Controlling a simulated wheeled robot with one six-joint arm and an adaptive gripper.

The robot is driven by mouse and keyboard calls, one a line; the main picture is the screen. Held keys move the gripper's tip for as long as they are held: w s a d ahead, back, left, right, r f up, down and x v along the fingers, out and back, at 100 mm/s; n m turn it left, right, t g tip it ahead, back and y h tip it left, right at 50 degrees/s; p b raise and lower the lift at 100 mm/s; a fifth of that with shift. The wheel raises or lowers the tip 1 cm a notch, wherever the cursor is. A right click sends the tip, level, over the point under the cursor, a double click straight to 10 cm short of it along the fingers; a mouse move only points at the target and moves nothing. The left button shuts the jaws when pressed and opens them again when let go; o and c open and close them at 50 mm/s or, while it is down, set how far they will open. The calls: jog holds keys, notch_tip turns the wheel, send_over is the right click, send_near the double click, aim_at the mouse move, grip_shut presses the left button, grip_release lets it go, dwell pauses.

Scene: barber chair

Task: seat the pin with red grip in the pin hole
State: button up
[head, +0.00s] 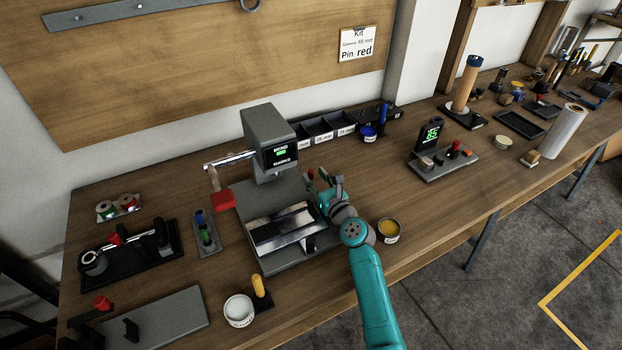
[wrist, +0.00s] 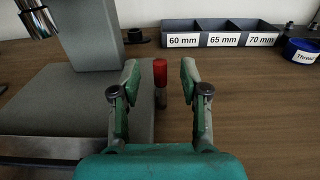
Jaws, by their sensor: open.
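The pin with red grip (wrist: 160,73) stands upright in the wrist view, its metal shaft (wrist: 161,98) showing below the red grip. It appears in the gap between my two fingertips, at the right edge of the grey press base (wrist: 75,100). My gripper (head: 325,184) is open beside the right side of the press (head: 268,135) in the head view, with no visible finger contact on the pin. The shaft's lower end and the pin hole cannot be made out, so I cannot tell whether the pin is in a hole.
Labelled bins (wrist: 220,34) stand behind, with a blue thread tub (head: 369,133) to their right. A yellow-filled tin (head: 388,231) is close to my arm. A grey gauge stand (head: 442,165) is farther right. A wall card (head: 357,44) reads "Pin red". Bench between tin and gauge is clear.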

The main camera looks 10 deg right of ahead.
aim_at(312, 173)
jog(key=shift+x, duration=1.55)
grip_shut()
jog(key=shift+r, duration=0.1)
